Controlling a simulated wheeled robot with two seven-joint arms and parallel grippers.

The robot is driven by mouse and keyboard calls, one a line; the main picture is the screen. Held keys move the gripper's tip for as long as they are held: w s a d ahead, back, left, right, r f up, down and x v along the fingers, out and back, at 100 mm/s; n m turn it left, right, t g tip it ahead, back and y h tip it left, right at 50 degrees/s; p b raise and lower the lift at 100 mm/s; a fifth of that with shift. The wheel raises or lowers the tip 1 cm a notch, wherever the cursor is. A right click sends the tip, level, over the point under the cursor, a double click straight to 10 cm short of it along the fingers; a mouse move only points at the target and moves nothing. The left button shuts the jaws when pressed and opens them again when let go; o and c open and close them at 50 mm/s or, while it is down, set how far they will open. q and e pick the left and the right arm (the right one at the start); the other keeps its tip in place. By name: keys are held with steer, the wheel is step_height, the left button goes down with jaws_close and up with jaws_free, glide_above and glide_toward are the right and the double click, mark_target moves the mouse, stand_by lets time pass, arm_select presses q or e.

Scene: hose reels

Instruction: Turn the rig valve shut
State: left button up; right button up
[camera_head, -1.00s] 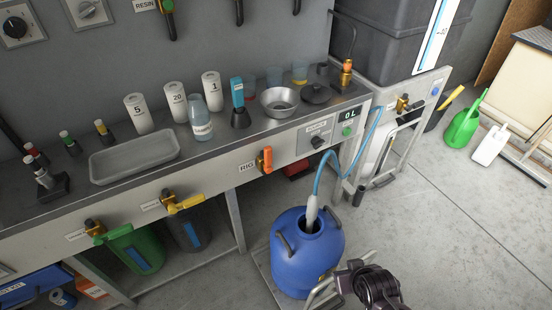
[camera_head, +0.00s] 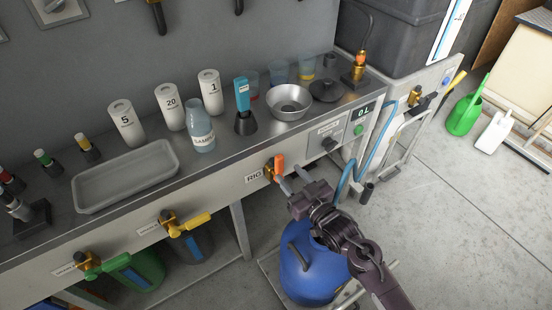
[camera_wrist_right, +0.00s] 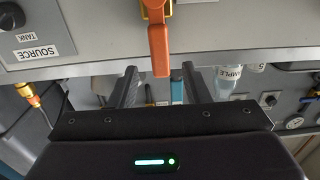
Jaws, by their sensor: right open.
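The rig valve (camera_head: 269,170) is on the bench front beside the RIG label. Its orange handle (camera_head: 279,165) stands roughly upright in the head view and shows at the top middle of the right wrist view (camera_wrist_right: 159,48). My right gripper (camera_head: 292,178) is open and empty, just below and right of the handle. In the right wrist view its fingers (camera_wrist_right: 160,76) stand on either side of the handle's end, with gaps showing. I cannot tell whether the handle's end is between them in depth. My left gripper is out of view.
A blue drum (camera_head: 306,268) stands below my right arm, with a blue hose (camera_head: 347,177) beside it. The bench display (camera_head: 363,112) reads 0 L. A yellow-handled valve (camera_head: 190,222) is left along the bench front. Open floor (camera_head: 455,240) lies to the right.

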mark_target(281, 166)
steer(key=x, duration=0.6)
steer(key=shift+a, duration=0.1)
steer(key=shift+c, duration=0.3)
jaws_close()
